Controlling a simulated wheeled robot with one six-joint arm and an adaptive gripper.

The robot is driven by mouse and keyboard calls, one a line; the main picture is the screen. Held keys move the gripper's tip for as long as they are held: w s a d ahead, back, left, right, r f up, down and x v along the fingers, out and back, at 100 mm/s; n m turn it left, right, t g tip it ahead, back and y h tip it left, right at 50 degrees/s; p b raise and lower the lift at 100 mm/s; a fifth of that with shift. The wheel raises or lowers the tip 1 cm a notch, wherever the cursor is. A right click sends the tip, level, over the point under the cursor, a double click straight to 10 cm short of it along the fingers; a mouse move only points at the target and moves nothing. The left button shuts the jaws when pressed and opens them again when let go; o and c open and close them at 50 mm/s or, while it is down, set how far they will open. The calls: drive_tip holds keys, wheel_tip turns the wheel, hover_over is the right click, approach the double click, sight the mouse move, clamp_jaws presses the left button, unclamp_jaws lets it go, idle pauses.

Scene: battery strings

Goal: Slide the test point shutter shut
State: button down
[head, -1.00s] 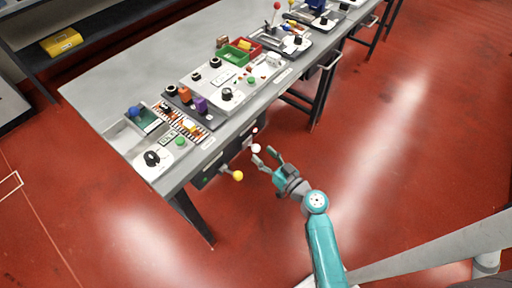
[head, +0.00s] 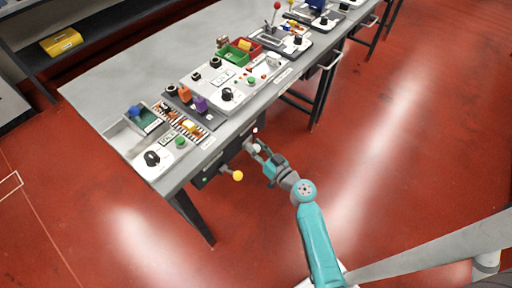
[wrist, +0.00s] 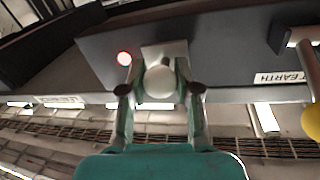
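The test point shutter looks to be the pale plate (wrist: 150,52) on the dark panel under the bench edge. A white round knob (wrist: 160,82) stands out from it. The knob also shows in the head view, close to the gripper tips. My gripper (wrist: 159,88) has one finger on each side of the knob in the wrist view. The fingers look spread, with narrow gaps to the knob; contact is not clear. In the head view my gripper (head: 262,155) is at the front of the panel. The opening behind the plate is hidden.
A red lamp (wrist: 124,58) glows left of the plate. A yellow ball-ended handle (head: 238,175) juts from the panel; it shows at the wrist view's right edge (wrist: 312,122), near an EARTH label (wrist: 281,78). The bench top (head: 100,85) carries several devices. The floor before the bench is clear.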

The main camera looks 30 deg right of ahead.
drive_tip(key=shift+w+d, duration=0.35)
drive_tip(key=shift+d, duration=0.65)
drive_tip(key=shift+w+d, duration=0.35)
drive_tip(key=shift+d, duration=0.65)
drive_tip(key=shift+w+d, duration=0.35)
drive_tip(key=shift+d, duration=0.65)
drive_tip(key=c, duration=0.8)
unclamp_jaws()
drive_tip(key=shift+d, duration=0.1)
drive_tip(key=s, duration=0.4)
drive_tip(key=s+d, duration=0.1)
drive_tip(key=s, duration=0.6)
drive_tip(key=shift+s+d, duration=0.35)
drive_tip(key=shift+s, duration=0.05)
